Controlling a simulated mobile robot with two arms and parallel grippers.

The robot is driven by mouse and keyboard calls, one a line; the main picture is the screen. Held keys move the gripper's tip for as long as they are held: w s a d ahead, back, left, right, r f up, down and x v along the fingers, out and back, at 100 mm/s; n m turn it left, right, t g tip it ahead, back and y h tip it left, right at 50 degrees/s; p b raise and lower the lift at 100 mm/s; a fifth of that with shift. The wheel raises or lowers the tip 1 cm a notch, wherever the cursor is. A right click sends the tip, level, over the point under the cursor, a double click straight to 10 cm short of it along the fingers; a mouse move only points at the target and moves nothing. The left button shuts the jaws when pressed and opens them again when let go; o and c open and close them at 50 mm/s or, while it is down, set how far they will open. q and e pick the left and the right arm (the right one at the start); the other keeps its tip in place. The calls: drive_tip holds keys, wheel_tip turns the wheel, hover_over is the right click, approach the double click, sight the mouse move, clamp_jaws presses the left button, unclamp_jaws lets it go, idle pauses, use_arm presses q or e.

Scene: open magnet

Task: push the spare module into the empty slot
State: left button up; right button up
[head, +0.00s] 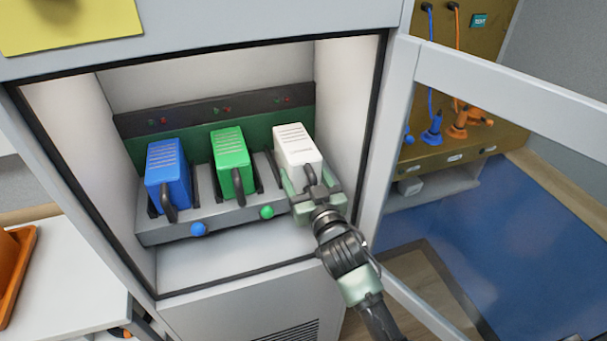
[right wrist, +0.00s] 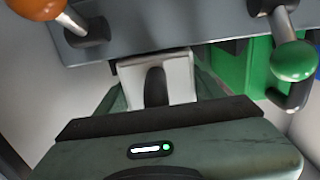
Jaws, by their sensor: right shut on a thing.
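The white module (head: 297,147), a ribbed box with a dark handle, stands at the rightmost place of the grey rack (head: 180,232) inside the cabinet. My right gripper (head: 313,192) is shut on its front handle. In the right wrist view the white module (right wrist: 178,72) and its dark handle show beyond the gripper body; the fingertips are mostly hidden. How deep the module sits in its slot cannot be told. My left gripper is not in view.
A blue module (head: 166,172) and a green module (head: 230,155) stand left of the white one. Blue (head: 198,229) and green (head: 267,212) knobs line the rack front; an orange knob (right wrist: 38,6) shows in the wrist view. The open glass door (head: 500,80) is at right.

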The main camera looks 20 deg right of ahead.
drive_tip(key=shift+r, duration=0.15)
drive_tip(key=o, duration=2)
drive_tip(key=shift+f, duration=0.2)
drive_tip(key=shift+s, duration=0.2)
drive_tip(key=s+b, duration=0.1)
drive_tip(key=s, duration=0.5)
drive_tip(key=shift+s+d, duration=0.1)
drive_tip(key=shift+s, duration=0.1)
drive_tip(key=shift+s+r+b, duration=0.1)
drive_tip(key=shift+s+b, duration=0.2)
drive_tip(key=shift+s, duration=0.25)
